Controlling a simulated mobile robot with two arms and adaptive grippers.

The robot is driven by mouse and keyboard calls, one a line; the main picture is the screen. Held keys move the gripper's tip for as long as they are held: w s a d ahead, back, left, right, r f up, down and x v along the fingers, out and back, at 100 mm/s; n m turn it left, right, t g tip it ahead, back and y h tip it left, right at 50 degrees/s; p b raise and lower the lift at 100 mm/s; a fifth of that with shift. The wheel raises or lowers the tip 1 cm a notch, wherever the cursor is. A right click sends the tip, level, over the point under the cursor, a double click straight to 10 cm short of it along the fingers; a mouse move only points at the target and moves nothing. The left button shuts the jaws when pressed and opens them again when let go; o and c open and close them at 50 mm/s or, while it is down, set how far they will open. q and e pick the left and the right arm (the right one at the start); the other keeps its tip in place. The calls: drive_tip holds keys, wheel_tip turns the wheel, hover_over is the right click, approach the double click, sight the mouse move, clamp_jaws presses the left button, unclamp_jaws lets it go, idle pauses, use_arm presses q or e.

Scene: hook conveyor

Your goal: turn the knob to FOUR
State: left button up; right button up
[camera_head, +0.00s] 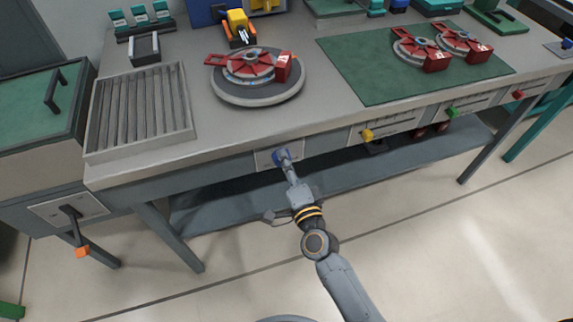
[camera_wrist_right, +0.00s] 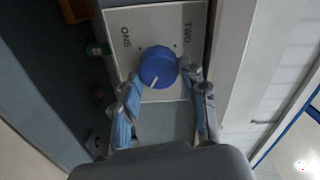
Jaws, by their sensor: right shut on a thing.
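The blue knob (camera_head: 279,154) sits on a pale plate on the front edge of the workbench. In the right wrist view the knob (camera_wrist_right: 158,66) is round, with a short white mark near its rim on the side toward my gripper. The plate (camera_wrist_right: 172,22) shows the words ONE and TWO; I cannot read FOUR anywhere. My right gripper (camera_head: 286,163) reaches up to the knob from the front. In the wrist view its fingers (camera_wrist_right: 160,75) stand on either side of the knob, shut on it. My left gripper is not in view.
Yellow (camera_head: 367,135), green (camera_head: 452,112) and red (camera_head: 519,94) controls line the bench front to the right. A lever with an orange end (camera_head: 82,252) hangs at the left. Above, a round turntable (camera_head: 258,97) carries a red part. A lower shelf (camera_head: 215,205) lies beneath the bench.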

drive_tip(key=shift+m, duration=1.2)
drive_tip(key=o, duration=1.1)
drive_tip(key=shift+o, duration=0.2)
drive_tip(key=v, duration=1.2)
drive_tip(key=shift+f, duration=0.1)
